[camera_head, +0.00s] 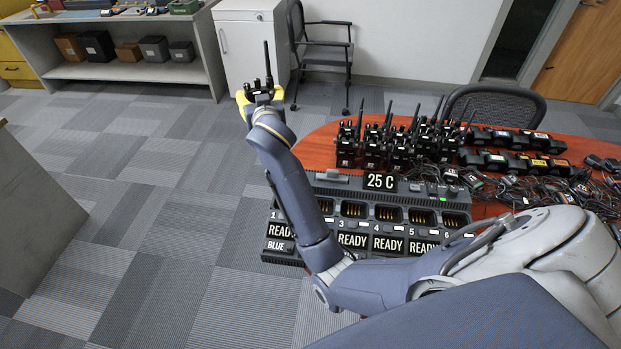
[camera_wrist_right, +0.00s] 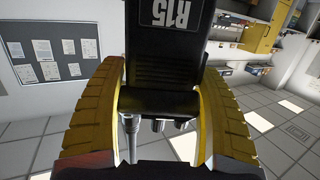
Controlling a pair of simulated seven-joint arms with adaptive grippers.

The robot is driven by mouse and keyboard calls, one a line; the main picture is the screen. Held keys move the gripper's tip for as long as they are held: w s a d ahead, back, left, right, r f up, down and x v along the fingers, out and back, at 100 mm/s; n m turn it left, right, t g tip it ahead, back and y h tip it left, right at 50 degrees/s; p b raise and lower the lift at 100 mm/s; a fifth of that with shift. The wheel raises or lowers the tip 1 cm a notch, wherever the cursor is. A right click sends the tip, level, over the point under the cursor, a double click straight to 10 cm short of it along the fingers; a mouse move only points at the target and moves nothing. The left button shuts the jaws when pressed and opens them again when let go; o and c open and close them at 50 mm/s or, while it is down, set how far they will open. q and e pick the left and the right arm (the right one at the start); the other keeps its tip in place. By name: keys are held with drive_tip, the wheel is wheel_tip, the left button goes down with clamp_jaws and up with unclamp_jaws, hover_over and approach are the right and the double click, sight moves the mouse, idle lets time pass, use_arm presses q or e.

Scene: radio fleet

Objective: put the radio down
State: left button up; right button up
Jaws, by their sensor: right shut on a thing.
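A black radio labelled R15 (camera_wrist_right: 166,50) is held between the yellow fingers of my right gripper (camera_wrist_right: 160,125) in the right wrist view. In the head view, my right gripper (camera_head: 261,95) is at the upper middle left, shut on this radio (camera_head: 267,82). The radio's antenna points up there. It is held above the carpet, beyond the far left of the red table, apart from any surface. Much of its body is hidden by the gripper and arm in the head view. My left gripper is not in view.
A charger (camera_head: 332,189) with numbered slots, several showing READY, sits on the red table (camera_head: 318,144). Several upright radios (camera_head: 372,150), batteries (camera_head: 505,138) and tangled cables crowd the table. A white cabinet (camera_head: 248,48), a shelf (camera_head: 130,71) and chairs stand beyond.

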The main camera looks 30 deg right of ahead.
drive_tip(key=w+d+f+m+g+h, duration=0.2)
drive_tip(key=w+d+m+h, duration=0.25)
drive_tip(key=w+d, duration=0.2)
drive_tip(key=s+d+f+m+g+h, duration=0.2)
drive_tip(key=s+d+m+g+h, duration=0.2)
drive_tip(key=d+m+g+h, duration=0.5)
wheel_tip(320, 180, down, 20)
drive_tip(key=g+y, duration=0.2)
drive_tip(key=g, duration=0.1)
drive_tip(key=shift+d+r, duration=0.25)
drive_tip(key=shift+d, duration=0.15)
drive_tip(key=o, duration=1.7)
drive_tip(key=shift+s, duration=0.1)
drive_tip(key=shift+c, duration=0.2)
drive_tip(key=shift+s+a+r, duration=0.1)
drive_tip(key=shift+a+r, duration=0.1)
drive_tip(key=shift+a, duration=1.05)
drive_tip(key=shift+s+a+r, duration=0.1)
drive_tip(key=shift+a+r, duration=0.1)
drive_tip(key=shift+a, duration=1)
drive_tip(key=shift+s+a+r, duration=0.1)
drive_tip(key=shift+a+r, duration=0.1)
drive_tip(key=shift+a, duration=1.05)
